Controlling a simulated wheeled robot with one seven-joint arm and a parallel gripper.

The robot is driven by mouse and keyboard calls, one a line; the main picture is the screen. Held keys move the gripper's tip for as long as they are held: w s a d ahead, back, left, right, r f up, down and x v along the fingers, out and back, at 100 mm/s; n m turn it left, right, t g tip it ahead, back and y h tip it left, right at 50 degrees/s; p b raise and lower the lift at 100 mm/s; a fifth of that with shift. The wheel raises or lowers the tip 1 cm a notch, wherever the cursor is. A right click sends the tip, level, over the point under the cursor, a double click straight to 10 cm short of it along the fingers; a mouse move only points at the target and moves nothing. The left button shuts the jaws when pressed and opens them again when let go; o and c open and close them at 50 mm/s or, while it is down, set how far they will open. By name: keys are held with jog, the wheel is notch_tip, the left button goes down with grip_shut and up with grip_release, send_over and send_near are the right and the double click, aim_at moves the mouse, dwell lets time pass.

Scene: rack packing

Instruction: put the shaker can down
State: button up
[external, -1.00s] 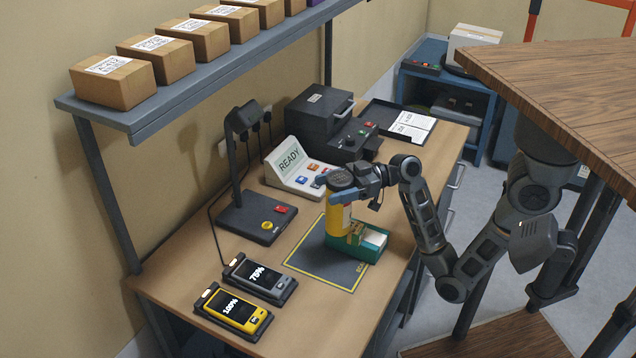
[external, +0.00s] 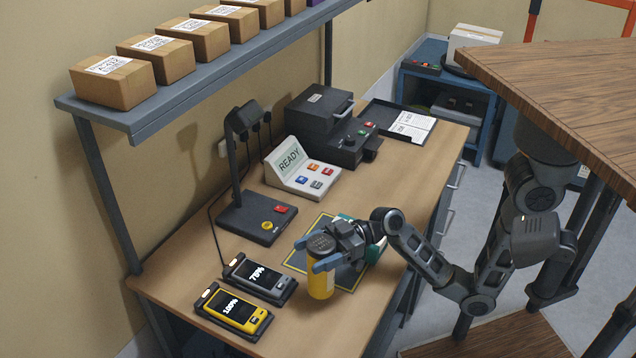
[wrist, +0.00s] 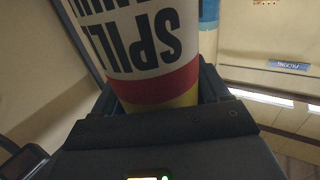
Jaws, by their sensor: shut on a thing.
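In the wrist view the can (wrist: 155,45) fills the top middle, with a white label, upside-down black lettering and a red band. The gripper's dark body (wrist: 160,135) lies below it.
A green box (external: 375,251) stands behind my gripper, mostly hidden. Two handheld devices (external: 258,279) in cradles sit to the can's left.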

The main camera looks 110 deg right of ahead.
aim_at(309, 263)
jog(key=shift+a+f, duration=0.1)
jog(key=shift+f, duration=1.9)
jog(key=shift+f+b, duration=0.15)
jog(key=shift+b, duration=0.15)
jog(key=o, duration=1.8)
jog(key=shift+o, duration=0.2)
jog(key=shift+r+p, duration=0.2)
jog(key=shift+p, duration=0.1)
jog(key=b+v, duration=0.2)
jog(key=v, duration=1)
jog(key=shift+w, duration=0.1)
